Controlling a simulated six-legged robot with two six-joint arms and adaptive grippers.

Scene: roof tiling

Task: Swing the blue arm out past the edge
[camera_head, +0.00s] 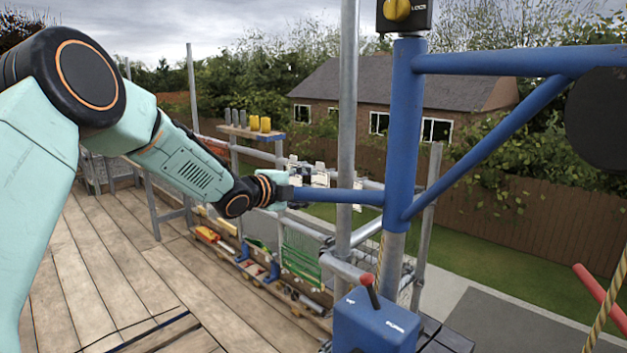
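The blue arm (500,61) reaches from the top of a blue post (404,130) to the right picture edge, with a slanting blue brace (490,145) below it. A blue handle bar (340,196) sticks out from the post to the left. My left gripper (287,191) is at this bar's left end and appears closed around it; the fingertips are small and partly hidden. A black box with a yellow knob (397,9) sits on top of the post. My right gripper is not in view.
A grey scaffold pole (348,110) stands just left of the post, crossing behind the handle bar. A blue control box (375,322) with a red-tipped lever is below. Rope (606,300) and a red bar (600,298) are at right. Plank deck (130,260) lies left; paving and lawn lie beyond the rails.

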